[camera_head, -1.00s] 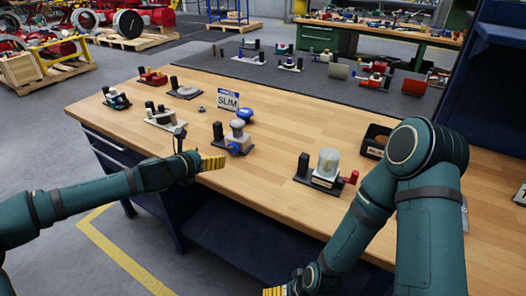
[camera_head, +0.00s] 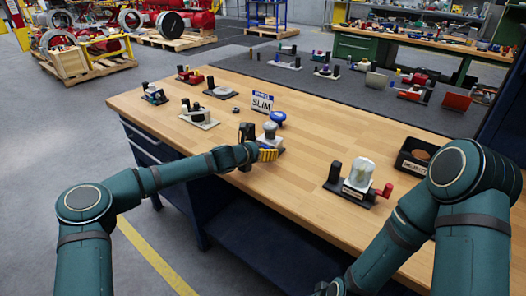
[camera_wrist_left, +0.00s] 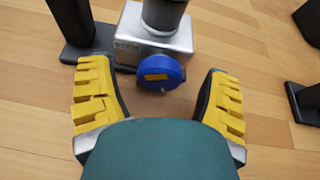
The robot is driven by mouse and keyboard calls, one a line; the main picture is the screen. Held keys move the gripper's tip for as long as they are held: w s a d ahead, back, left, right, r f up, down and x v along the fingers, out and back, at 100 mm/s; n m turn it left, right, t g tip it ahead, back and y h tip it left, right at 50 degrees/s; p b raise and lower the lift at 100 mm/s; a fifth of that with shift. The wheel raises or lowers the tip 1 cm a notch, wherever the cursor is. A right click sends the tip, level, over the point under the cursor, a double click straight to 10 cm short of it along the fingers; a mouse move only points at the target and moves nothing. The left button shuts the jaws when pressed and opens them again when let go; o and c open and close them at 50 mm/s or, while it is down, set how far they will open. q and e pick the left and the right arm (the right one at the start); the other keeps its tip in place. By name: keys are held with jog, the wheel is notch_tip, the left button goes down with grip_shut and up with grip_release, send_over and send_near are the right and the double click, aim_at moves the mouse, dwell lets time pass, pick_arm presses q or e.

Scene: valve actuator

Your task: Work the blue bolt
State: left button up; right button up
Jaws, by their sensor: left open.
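The blue bolt (camera_wrist_left: 160,73) is a round blue cap with a yellow mark, on the near face of a silver block (camera_wrist_left: 150,38) with a grey cylinder on top. My left gripper (camera_wrist_left: 158,70) is open, its yellow fingers to the left and right of the bolt, with visible gaps on both sides. In the head view my left gripper (camera_head: 268,154) is at the near side of this device (camera_head: 270,135) and hides the bolt. My right gripper is out of view at the bottom edge.

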pick_arm(q)
jog(key=shift+w+d+f, duration=0.15)
jog(key=shift+w, duration=0.1)
jog(key=shift+c, duration=0.3)
jog(key=c, duration=1.1)
jog(key=shift+c, duration=0.2)
jog(key=shift+s+d+m+t+y, duration=0.15)
jog(key=shift+m+t+y, duration=0.65)
jog(key=shift+m, duration=0.7)
jog(key=o, duration=1.2)
